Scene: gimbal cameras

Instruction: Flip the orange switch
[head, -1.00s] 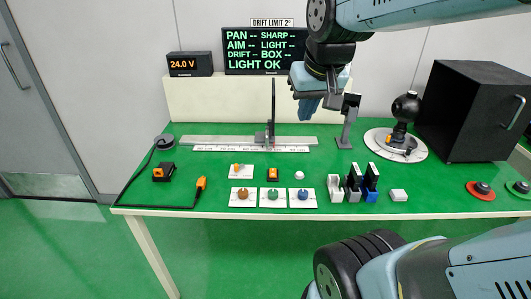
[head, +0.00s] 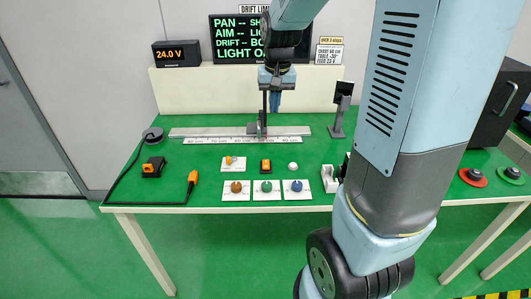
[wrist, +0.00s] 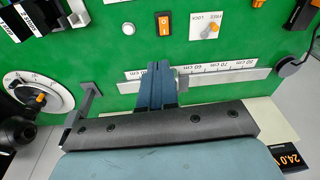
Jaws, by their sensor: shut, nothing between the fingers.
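The orange switch (head: 265,165) is a small rocker in a black frame on the green table, behind the row of round knobs. In the wrist view the orange switch (wrist: 165,24) shows I and O marks. My gripper (head: 275,104) hangs fingers-down above the ruled rail, behind the switch and apart from it. In the wrist view my gripper (wrist: 159,66) is shut and empty, its fingers pointing toward the switch with a gap of green table between. An orange lever (wrist: 211,29) on a white FREE/LOCK plate sits beside the switch.
A rail with a scale (head: 205,132) and a thin upright plate runs across the table's back. Brown, green and blue knobs (head: 236,187) line the front. A white button (head: 293,166) stands right of the switch. An orange plug (head: 193,177) with black cable lies left.

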